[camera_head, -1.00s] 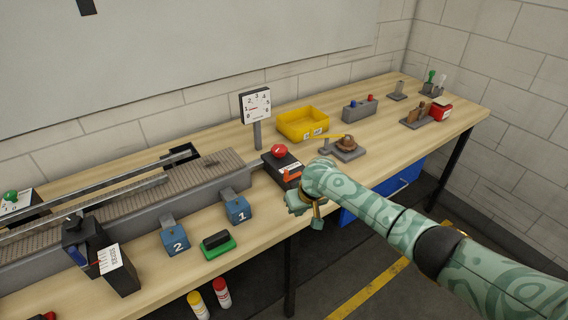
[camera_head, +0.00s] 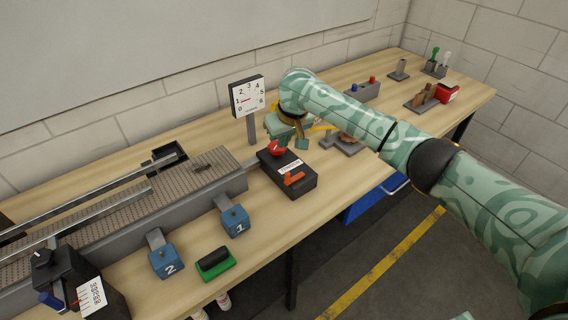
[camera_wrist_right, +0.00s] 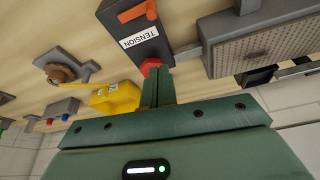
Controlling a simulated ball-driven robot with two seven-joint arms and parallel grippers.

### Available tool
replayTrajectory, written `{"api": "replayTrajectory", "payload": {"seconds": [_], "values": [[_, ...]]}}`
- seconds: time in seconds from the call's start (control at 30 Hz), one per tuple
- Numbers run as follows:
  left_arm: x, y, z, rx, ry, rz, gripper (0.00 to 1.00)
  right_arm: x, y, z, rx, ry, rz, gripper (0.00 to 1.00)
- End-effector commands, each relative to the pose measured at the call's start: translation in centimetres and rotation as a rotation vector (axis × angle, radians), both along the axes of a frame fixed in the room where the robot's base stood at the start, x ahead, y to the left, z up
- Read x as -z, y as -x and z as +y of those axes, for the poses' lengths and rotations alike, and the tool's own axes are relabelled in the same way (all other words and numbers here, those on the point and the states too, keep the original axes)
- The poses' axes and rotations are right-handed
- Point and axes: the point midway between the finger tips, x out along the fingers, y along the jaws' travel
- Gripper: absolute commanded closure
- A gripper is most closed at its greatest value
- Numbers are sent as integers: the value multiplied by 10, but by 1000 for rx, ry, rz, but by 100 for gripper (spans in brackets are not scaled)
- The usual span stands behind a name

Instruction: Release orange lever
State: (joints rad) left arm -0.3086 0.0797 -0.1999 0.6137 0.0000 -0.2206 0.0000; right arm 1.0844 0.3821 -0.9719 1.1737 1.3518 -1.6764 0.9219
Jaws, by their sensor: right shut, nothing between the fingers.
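The orange lever (camera_head: 292,179) sits on top of the black TENSION box (camera_head: 305,185), at its near end. In the right wrist view the lever (camera_wrist_right: 138,10) shows at the top, clear of my fingers. A red knob (camera_head: 277,148) stands at the box's far end. My right gripper (camera_head: 281,138) is over that far end, close to the red knob. In the right wrist view its fingers (camera_wrist_right: 155,82) are shut and empty, with their tips at the red knob (camera_wrist_right: 151,65); I cannot tell whether they touch. My left gripper is not in view.
A dial gauge (camera_head: 247,95) stands behind the box. A conveyor (camera_head: 190,185) and blue blocks (camera_head: 234,221) lie to the left. A yellow bin (camera_wrist_right: 115,97) is close by in the wrist view. The table in front of the box is clear.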

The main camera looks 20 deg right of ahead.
Motion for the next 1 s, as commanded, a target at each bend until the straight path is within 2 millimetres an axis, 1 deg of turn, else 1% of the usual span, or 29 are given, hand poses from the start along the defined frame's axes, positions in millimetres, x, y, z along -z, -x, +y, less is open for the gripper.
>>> {"api": "replayTrajectory", "payload": {"seconds": [0.17, 0.27, 0.4, 0.6, 0.67, 0.7, 0.77, 0.9, 1.0], "values": [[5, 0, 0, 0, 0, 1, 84, 9, -2, 1, 1, -1, 1, 100], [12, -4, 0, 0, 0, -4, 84, 23, -6, 2, 1, -1, 3, 100], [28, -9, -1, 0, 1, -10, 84, 52, -16, 3, 1, 0, 3, 100], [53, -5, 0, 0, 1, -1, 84, 95, -30, 6, 2, 0, 4, 100], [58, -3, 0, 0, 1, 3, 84, 105, -33, 6, 0, 1, 3, 100], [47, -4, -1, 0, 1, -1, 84, 95, -25, 3, -1, 3, 0, 100], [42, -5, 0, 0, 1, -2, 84, 92, -17, 2, -2, 1, -2, 100], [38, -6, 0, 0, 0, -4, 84, 93, -2, -1, -1, 1, -3, 100], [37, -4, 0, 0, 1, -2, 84, 93, 4, -1, -1, 0, -2, 100]]}}
